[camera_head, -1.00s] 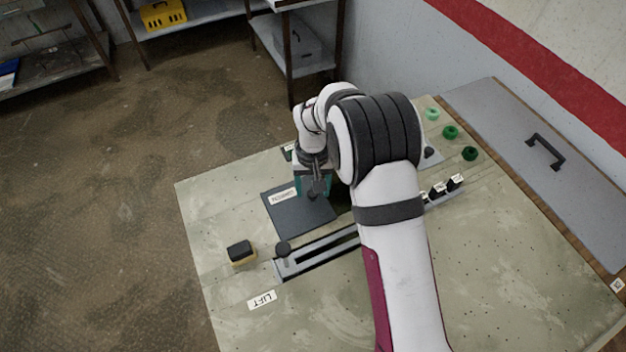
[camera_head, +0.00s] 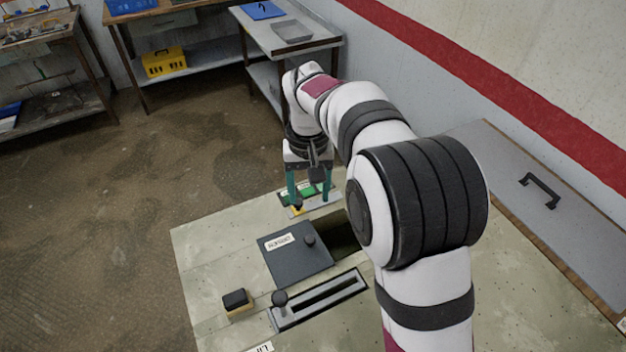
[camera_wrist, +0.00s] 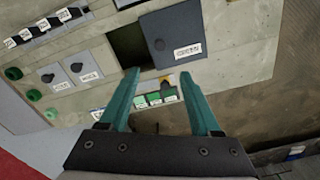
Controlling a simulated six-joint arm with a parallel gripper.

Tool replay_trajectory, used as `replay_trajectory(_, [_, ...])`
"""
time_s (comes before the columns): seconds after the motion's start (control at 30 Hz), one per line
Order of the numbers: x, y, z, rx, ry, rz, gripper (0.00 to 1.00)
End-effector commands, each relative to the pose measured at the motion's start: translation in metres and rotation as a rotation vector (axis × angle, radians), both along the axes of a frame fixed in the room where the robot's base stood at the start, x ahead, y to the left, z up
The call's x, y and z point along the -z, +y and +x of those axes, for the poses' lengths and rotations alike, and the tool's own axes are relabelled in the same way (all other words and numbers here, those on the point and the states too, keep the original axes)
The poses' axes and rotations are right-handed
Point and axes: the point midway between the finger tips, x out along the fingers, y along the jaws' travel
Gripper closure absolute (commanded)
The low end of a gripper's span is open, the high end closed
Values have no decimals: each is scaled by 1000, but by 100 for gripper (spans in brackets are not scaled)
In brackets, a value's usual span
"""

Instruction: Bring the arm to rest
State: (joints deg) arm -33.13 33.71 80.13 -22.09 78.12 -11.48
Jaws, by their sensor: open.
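My gripper (camera_head: 310,199) is open and empty, with its two teal fingers apart and pointing down. In the head view it appears past the far edge of the dark cover plate (camera_head: 285,262). In the wrist view the open fingers (camera_wrist: 160,73) frame the bench from above, and nothing is between them. The cover plate also shows in the wrist view (camera_wrist: 178,25), with a white label and a knob, beside a dark opening (camera_wrist: 127,46). My arm hides much of the bench's right side in the head view.
A slotted rail (camera_head: 325,300) with a dark knob (camera_head: 279,298) lies in front of the plate. A black-topped yellow block (camera_head: 238,303) sits left of it. Green buttons (camera_wrist: 154,98) and a small panel (camera_wrist: 83,67) with knobs show in the wrist view. Shelves stand behind.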

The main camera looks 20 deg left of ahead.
Motion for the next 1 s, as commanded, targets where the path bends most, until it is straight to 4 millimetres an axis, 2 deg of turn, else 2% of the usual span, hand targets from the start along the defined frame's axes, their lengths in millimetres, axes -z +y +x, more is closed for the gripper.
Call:
replay_trajectory(0.17, [-4,-6,-1,14,0,2,36])
replay_trajectory(0.27, [-30,-50,-18,126,10,19,36])
replay_trajectory(0.3, [-44,-79,-35,204,17,31,36])
replay_trajectory(0.37, [-61,-124,-71,340,30,52,36])
replay_trajectory(0.4, [-67,-150,-98,429,40,65,36])
replay_trajectory(0.5, [-66,-193,-168,632,61,97,36])
replay_trajectory(0.53, [-62,-200,-187,682,66,106,36])
replay_trajectory(0.6, [-52,-211,-221,778,75,124,36])
replay_trajectory(0.7, [-40,-216,-249,857,85,137,36])
replay_trajectory(0.8, [-36,-217,-257,880,89,140,36])
replay_trajectory(1.0, [-36,-217,-257,877,90,139,36])
